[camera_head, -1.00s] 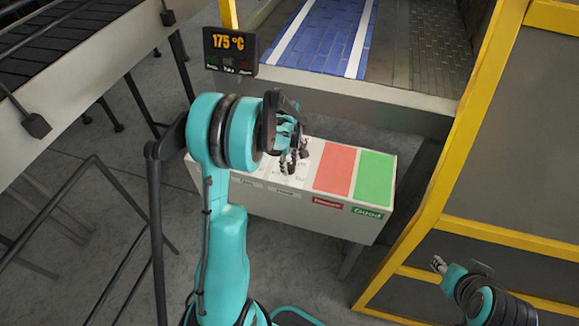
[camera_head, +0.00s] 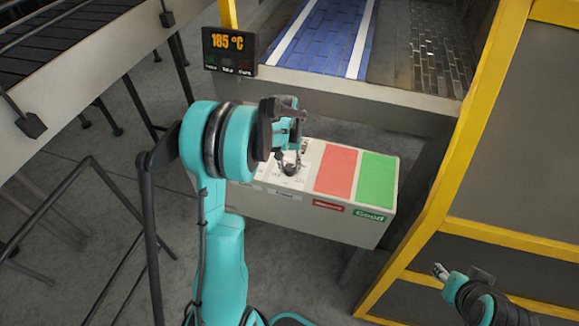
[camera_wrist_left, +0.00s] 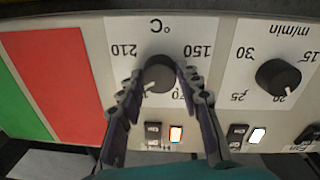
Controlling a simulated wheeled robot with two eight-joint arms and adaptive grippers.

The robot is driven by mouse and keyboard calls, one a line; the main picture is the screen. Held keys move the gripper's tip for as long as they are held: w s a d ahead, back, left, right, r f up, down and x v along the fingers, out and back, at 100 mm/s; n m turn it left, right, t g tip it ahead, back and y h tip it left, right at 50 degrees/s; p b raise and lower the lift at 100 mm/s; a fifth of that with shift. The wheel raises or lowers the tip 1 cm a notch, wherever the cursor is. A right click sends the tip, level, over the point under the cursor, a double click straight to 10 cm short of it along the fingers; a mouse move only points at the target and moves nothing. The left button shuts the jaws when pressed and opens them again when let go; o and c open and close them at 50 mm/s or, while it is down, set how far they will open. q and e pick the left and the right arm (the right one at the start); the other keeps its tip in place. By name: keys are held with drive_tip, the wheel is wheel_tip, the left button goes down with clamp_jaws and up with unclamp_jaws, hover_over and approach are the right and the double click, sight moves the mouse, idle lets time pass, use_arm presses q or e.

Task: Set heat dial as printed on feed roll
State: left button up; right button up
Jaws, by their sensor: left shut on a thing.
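The heat dial (camera_wrist_left: 160,74) is a round dark knob on a white °C scale marked 150 and 210 in the left wrist view, which shows the panel upside down. My left gripper (camera_wrist_left: 160,80) is shut on it, one finger on each side. In the head view my left gripper (camera_head: 289,160) reaches down to the control box (camera_head: 290,210). The display (camera_head: 229,50) reads 185 °C. My right gripper (camera_head: 440,271) is at the lower right, away from the box, too small to judge. No feed roll print can be read.
A second knob (camera_wrist_left: 278,80) with an m/min scale sits beside the heat dial. Lit switches (camera_wrist_left: 176,134) line the panel edge nearby. Red (camera_head: 335,172) and green (camera_head: 376,180) panels cover the box's right end. A yellow-framed guard (camera_head: 445,150) stands to the right.

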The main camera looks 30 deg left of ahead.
sight(290, 165)
use_arm(q)
drive_tip(key=m, duration=0.6)
drive_tip(key=shift+m+b, duration=0.3)
drive_tip(key=shift+b, duration=0.1)
drive_tip(key=m, duration=0.5)
drive_tip(key=shift+g, duration=0.3)
drive_tip(key=shift+w+m, duration=0.1)
drive_tip(key=shift+m, duration=0.3)
drive_tip(key=o, duration=1.2)
drive_tip(key=shift+c, duration=0.2)
drive_tip(key=shift+r, duration=0.1)
wheel_tip(290, 165, up, 12)
drive_tip(key=shift+w+a, duration=0.15)
drive_tip(key=shift+a, duration=0.05)
drive_tip(key=shift+b, duration=0.3)
